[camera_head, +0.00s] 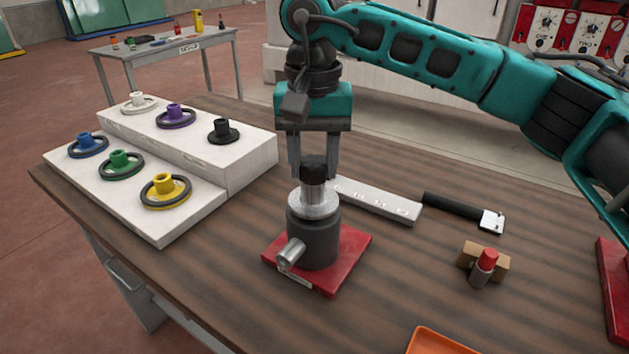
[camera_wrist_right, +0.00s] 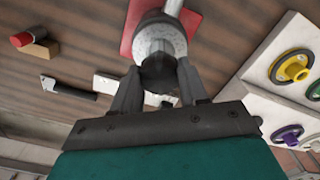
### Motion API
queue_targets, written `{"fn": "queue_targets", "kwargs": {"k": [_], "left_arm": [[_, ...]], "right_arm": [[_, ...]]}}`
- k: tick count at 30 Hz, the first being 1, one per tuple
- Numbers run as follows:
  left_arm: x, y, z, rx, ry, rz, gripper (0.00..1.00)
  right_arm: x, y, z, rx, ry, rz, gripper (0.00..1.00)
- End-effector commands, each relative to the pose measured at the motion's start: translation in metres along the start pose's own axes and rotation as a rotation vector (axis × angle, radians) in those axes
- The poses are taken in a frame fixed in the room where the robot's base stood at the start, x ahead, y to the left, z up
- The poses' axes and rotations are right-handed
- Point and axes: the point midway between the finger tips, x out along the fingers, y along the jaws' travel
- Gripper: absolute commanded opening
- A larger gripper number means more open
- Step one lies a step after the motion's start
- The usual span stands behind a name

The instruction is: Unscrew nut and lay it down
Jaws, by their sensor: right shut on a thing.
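My right gripper (camera_head: 314,158) points down over the spindle and is shut on a dark nut (camera_head: 314,170). The nut sits at the top of a silver shaft (camera_head: 313,194) that rises from a dark grey cylinder (camera_head: 313,238) on a red base plate (camera_head: 349,254). In the right wrist view the nut (camera_wrist_right: 159,73) is between the fingers of the right gripper (camera_wrist_right: 158,78), in line with the silver spindle. I cannot tell whether the nut is still on the thread. My left gripper is not in view.
A white stepped stand (camera_head: 237,172) at left holds several coloured flanged wheels. Right of the spindle lie a white slotted bar (camera_head: 377,201), a dark-handled tool (camera_head: 458,208) and a red-capped piece by a cardboard block (camera_head: 499,258). An orange tray (camera_head: 440,342) is at the front edge.

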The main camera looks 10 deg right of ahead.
Motion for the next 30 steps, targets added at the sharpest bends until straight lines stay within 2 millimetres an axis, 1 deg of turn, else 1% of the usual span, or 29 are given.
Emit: {"fn": "queue_targets", "kwargs": {"k": [3,12,16,23,24,29,30], "left_arm": [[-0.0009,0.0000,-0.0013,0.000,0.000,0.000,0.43],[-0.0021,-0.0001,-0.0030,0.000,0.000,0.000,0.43],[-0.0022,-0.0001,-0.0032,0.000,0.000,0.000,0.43],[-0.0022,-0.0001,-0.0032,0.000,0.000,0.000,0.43],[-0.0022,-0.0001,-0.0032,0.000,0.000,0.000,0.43],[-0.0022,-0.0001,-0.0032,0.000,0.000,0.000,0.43],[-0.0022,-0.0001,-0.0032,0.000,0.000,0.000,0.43]], "right_arm": [[-0.0003,0.0002,0.0000,-0.156,0.000,0.000,0.07],[-0.0003,0.0002,0.0000,-0.540,0.000,0.000,0.06],[-0.0002,0.0002,0.0000,-0.625,0.000,0.000,0.06],[-0.0001,0.0001,0.0000,-0.637,-0.001,0.000,0.06],[-0.0001,0.0001,0.0000,-0.636,-0.001,0.000,0.45],[-0.0001,0.0001,0.0000,-0.635,0.000,0.000,0.60],[-0.0001,0.0001,0.0000,-0.635,0.000,0.000,0.62]]}}
